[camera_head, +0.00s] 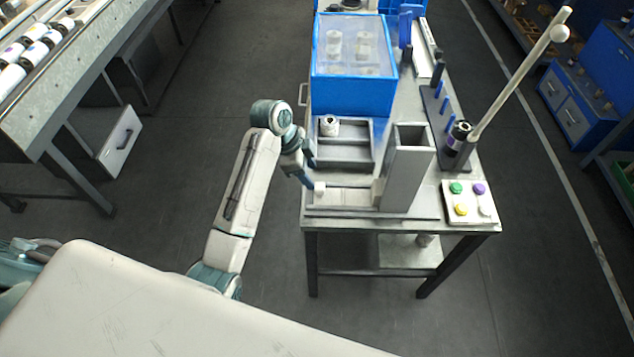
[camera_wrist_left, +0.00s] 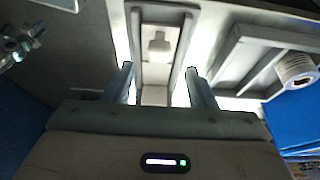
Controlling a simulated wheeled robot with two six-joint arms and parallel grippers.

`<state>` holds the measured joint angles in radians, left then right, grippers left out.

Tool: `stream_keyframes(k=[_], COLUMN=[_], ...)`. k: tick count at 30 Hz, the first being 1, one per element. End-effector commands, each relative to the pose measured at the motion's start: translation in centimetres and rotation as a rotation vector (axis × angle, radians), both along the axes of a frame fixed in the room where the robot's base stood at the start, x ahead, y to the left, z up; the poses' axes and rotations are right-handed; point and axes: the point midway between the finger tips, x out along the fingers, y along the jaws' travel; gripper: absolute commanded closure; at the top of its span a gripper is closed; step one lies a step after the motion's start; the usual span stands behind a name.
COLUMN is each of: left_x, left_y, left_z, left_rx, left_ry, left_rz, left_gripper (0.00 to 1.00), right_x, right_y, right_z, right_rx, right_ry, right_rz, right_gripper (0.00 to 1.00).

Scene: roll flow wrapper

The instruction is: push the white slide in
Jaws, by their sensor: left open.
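The white slide (camera_head: 346,197) lies in a grey channel at the front left of the bench, left of the tall grey chute (camera_head: 405,170). A small white knob (camera_head: 319,187) stands at the slide's left end. In the left wrist view the slide's white knob (camera_wrist_left: 159,45) shows between two grey rails. My left gripper (camera_head: 308,172) is at the channel's left end, close to the knob; in the head view I cannot tell if it touches. In the left wrist view its two fingers (camera_wrist_left: 158,85) are apart with nothing held between them. My right gripper is not seen.
Behind the channel, a grey tray (camera_head: 345,155) holds a white roll (camera_head: 329,126). A blue box (camera_head: 352,95) with a clear lid stands farther back. A button panel (camera_head: 469,202) and a post (camera_head: 520,75) are on the right. Open floor lies left of the bench.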

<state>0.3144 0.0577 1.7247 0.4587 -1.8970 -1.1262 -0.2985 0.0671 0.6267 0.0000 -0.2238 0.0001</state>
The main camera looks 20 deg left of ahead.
Motion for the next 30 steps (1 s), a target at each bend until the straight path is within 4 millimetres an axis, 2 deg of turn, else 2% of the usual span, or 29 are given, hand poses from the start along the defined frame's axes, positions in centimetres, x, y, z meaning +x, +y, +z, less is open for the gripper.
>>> stream_keyframes(k=[3, 9, 20, 21, 28, 30], left_x=[0.1, 0.5, 0.5, 0.5, 0.5, 0.5], left_y=[-0.9, -1.8, -2.0, -2.0, -2.0, -2.0], left_z=[-2.0, -4.3, -5.0, -5.0, -5.0, -5.0], left_rx=[-0.002, -0.001, 0.0, 0.0, 0.0, 0.0], left_ry=[0.004, 0.001, -0.001, -0.001, -0.001, -0.001], left_rz=[0.0, 0.001, 0.0, 0.001, 0.001, 0.001], left_gripper=[0.49, 0.49, 0.49, 0.51, 0.96, 1.0], right_x=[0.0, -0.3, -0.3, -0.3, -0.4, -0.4], right_y=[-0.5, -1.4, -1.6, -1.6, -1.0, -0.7], right_z=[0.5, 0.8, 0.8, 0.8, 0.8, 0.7], right_rx=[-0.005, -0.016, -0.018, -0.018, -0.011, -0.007], right_ry=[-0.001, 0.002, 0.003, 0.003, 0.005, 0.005], right_rz=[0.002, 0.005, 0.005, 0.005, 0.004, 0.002], right_gripper=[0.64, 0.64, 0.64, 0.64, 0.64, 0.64])
